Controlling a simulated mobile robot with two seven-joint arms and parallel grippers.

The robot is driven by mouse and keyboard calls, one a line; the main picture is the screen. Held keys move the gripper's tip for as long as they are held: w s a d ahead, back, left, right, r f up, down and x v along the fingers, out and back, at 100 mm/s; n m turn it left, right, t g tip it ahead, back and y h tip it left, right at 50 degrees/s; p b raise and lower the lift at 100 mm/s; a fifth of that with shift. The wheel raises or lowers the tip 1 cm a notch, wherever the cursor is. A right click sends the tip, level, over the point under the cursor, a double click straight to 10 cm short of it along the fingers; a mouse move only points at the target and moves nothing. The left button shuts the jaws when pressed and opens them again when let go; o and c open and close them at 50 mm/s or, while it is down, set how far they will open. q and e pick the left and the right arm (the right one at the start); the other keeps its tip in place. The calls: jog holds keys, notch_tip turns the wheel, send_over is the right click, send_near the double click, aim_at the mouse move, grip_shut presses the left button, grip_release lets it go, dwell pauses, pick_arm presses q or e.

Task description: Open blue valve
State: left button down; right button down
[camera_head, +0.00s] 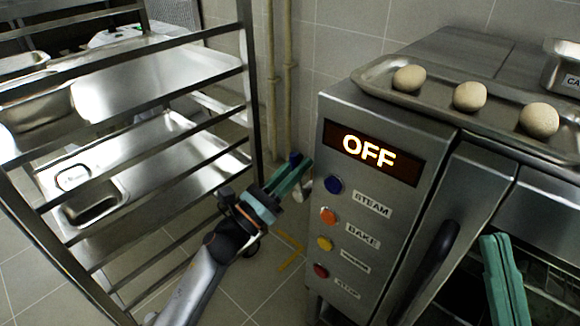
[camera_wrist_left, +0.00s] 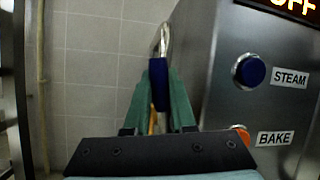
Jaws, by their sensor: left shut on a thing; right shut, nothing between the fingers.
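The blue valve handle (camera_head: 294,157) is beside the oven's left side, near the wall pipes. In the left wrist view the blue handle (camera_wrist_left: 158,80) stands upright between the green fingers, with a pale metal loop above it. My left gripper (camera_head: 301,164) is shut on the blue handle; its fingers hide part of the handle. My right gripper (camera_head: 495,240) is at the lower right in front of the oven, its green fingers shut with nothing between them.
The oven panel (camera_head: 366,205) shows a lit "OFF" sign (camera_head: 369,152) above blue STEAM, orange BAKE, yellow and red buttons. A tray (camera_head: 440,101) with dough balls lies on top. A metal rack (camera_head: 255,90) stands left; vertical pipes (camera_head: 289,70) run behind.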

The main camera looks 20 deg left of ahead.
pick_arm(q)
jog(key=shift+s+d+r+m+g+h+b, duration=0.1)
jog(key=shift+s+d+m+g+h+b, duration=0.2)
jog(key=shift+m, duration=0.5)
jog(key=shift+w+d+r+m+g+h+b, duration=0.1)
jog(key=shift+d+m+g+h, duration=0.2)
jog(key=shift+m+h, duration=0.35)
jog(key=shift+d+m, duration=0.1)
jog(key=shift+m, duration=0.25)
jog(key=c, duration=0.8)
grip_release()
jog(key=shift+c, duration=0.2)
jog(key=shift+o, duration=0.4)
jog(key=shift+s+f, duration=0.1)
